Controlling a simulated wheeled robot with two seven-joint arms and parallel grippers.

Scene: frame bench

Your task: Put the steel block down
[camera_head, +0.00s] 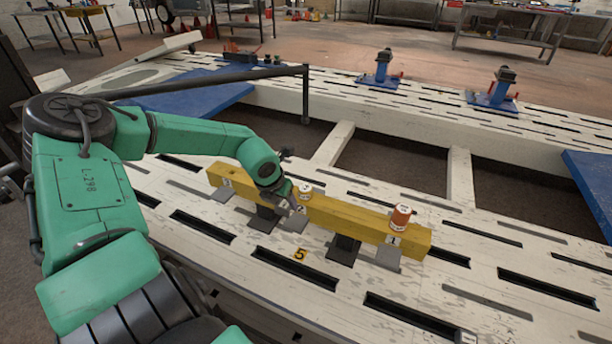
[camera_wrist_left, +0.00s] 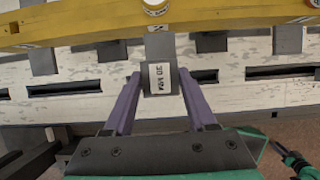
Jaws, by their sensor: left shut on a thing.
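My left gripper (camera_head: 293,203) reaches down at the front side of the yellow beam (camera_head: 350,220), near its middle. The gripper is shut on this block. In the head view the hand and wrist hide most of that spot, and I cannot clearly tell the block from the grey plate there. Whether the block's underside touches the bench is hidden.
A white and yellow can (camera_head: 305,191) and an orange-red can (camera_head: 401,216) stand on the beam. Dark supports (camera_head: 343,248) and grey plates (camera_head: 388,256) line its front. The slotted white bench (camera_head: 460,285) has free room in front, near a yellow 5 (camera_head: 300,254).

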